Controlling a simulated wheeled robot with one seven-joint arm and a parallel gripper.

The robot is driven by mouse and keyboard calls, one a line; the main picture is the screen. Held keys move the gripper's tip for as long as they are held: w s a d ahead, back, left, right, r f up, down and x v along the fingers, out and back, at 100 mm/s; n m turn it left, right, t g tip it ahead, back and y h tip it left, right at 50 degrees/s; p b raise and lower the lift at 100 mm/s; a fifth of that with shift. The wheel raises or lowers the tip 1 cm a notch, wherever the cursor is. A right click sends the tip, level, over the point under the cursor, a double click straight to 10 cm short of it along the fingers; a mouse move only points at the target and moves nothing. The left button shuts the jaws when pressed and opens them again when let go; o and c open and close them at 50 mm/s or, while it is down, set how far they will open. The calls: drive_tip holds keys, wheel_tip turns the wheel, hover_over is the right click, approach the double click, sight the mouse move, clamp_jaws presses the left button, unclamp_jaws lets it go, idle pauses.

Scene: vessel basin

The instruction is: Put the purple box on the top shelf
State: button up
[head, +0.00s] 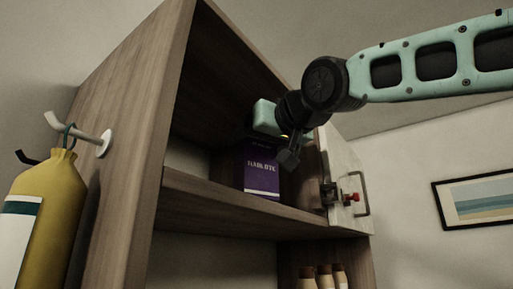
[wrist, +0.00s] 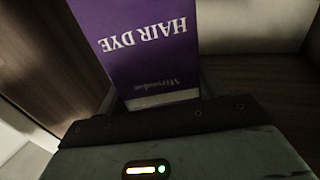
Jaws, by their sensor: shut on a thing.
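The purple box (head: 262,176), a hair dye carton, is upright inside the top compartment of a wooden cabinet. Its base is at or very near the top shelf (head: 215,196); I cannot tell whether it touches. My gripper (head: 283,150) reaches in from the upper right and is shut on the upper part of the box. In the wrist view the purple box (wrist: 140,42) appears with its lettering upside down, between the fingers. The fingertips are mostly hidden there.
An open cabinet door (head: 345,185) with a handle and red-knobbed latch is at the right, below my arm. Several bottles (head: 323,277) stand in the lower compartment. The shelf left of the box is clear.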

drive_tip(key=shift+f, duration=1.1)
drive_tip(key=o, duration=1.1)
drive_tip(key=shift+b+v, duration=4)
drive_tip(key=shift+v, duration=2.05)
